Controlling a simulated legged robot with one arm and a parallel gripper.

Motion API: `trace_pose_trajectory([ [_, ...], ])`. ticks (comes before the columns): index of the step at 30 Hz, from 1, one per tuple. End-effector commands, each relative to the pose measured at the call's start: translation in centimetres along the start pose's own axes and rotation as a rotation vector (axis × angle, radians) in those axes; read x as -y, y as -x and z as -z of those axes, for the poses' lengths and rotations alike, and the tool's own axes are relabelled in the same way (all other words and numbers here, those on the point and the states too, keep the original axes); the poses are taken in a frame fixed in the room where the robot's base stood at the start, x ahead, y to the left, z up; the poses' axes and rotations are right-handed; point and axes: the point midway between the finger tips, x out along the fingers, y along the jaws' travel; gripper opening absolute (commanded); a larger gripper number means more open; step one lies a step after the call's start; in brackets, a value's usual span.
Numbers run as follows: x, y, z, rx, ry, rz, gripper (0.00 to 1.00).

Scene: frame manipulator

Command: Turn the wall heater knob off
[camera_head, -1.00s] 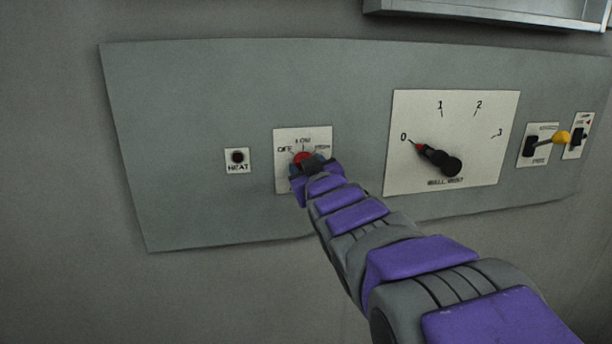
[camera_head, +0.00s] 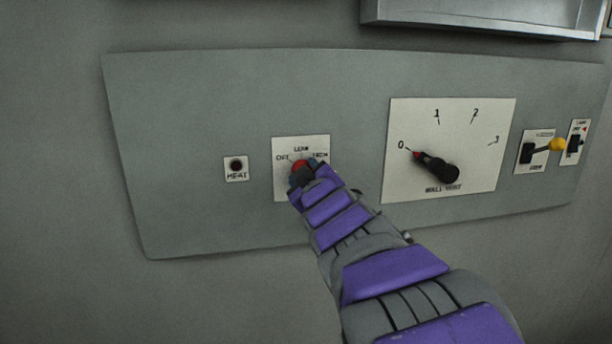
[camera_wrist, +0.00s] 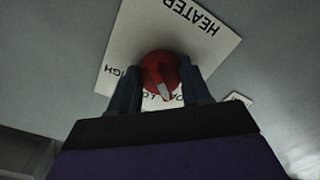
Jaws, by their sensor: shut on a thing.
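The heater knob (camera_head: 300,165) is red and sits on a white plate (camera_head: 283,185) marked OFF, LOW and HIGH in the head view. My gripper (camera_head: 304,174) reaches it from the lower right and covers its lower part. In the wrist view the knob (camera_wrist: 160,70) lies between the two dark fingers of my gripper (camera_wrist: 162,88), which are shut on it. The plate (camera_wrist: 160,28) appears upside down there, with HEATER readable. The knob's pale pointer points down in that view, towards partly hidden lettering, so I cannot tell its exact setting.
The grey panel (camera_head: 190,110) carries a HEAT indicator (camera_head: 236,168) to the left. A black wall vent lever (camera_head: 437,167) with a red tip points near 0 on the right. A yellow-tipped switch (camera_head: 556,145) is farther right. A metal box (camera_head: 480,15) juts out above.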

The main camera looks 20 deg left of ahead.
Motion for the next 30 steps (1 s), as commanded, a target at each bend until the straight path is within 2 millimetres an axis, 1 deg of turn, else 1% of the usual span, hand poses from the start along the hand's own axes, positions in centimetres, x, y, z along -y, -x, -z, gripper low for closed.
trace_pose_trajectory([
  [4, 0.2, -0.1, 0.0, 0.001, 0.003, 0.003, 0.17],
  [5, 0.2, -0.1, 0.0, 0.001, 0.003, 0.003, 0.5],
  [12, 0.1, -0.2, -0.1, 0.001, 0.0, 0.002, 0.73],
  [19, -0.1, -0.1, -0.2, 0.001, -0.001, 0.001, 0.73],
  [23, -0.1, 0.5, -0.2, 0.001, -0.002, 0.001, 0.73],
  [26, -0.1, 1.5, -0.2, 0.0, -0.002, 0.0, 0.73],
  [30, -0.1, 3.4, -0.2, 0.0, -0.002, 0.0, 0.73],
])
